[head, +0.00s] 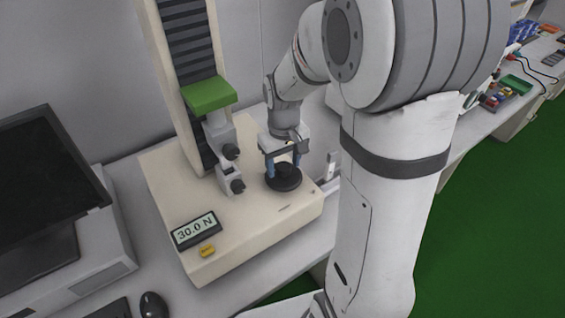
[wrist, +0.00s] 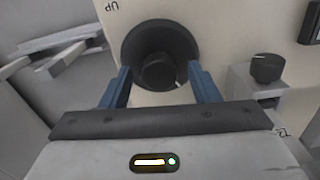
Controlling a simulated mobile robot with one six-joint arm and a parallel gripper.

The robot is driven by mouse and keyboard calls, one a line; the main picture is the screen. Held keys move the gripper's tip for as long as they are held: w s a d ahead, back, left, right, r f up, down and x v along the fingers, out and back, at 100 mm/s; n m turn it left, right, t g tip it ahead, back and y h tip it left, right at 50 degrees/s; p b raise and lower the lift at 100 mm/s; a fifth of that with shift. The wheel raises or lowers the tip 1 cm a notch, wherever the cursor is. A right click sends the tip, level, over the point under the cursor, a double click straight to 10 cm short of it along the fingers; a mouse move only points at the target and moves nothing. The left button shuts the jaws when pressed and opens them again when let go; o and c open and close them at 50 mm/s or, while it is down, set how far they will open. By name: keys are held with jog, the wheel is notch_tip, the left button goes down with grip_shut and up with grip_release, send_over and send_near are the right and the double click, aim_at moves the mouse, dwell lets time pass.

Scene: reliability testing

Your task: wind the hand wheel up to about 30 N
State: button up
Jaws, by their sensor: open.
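The black hand wheel (head: 284,184) lies flat on the right part of the cream test stand's base (head: 240,255). My gripper (head: 283,164) is above the wheel, with its blue fingers pointing down at the hub. In the wrist view the wheel (wrist: 133,45) has a round central knob, and my open gripper (wrist: 160,82) has one finger on each side of that knob, apart from it. The display (head: 195,230) on the base reads 30.0 N. Whether the fingertips touch the wheel's disc cannot be told.
The column with a green block (head: 209,95) and black-knobbed grips (head: 231,170) stands left of my gripper. A yellow button (head: 207,251) is below the display. A monitor (head: 45,180) and mouse (head: 153,305) are at left. A cluttered bench (head: 520,85) is at far right.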

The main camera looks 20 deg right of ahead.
aim_at(284, 166)
notch_tip(284, 166, up, 8)
jog(key=shift+f, duration=0.15)
dwell(0.6)
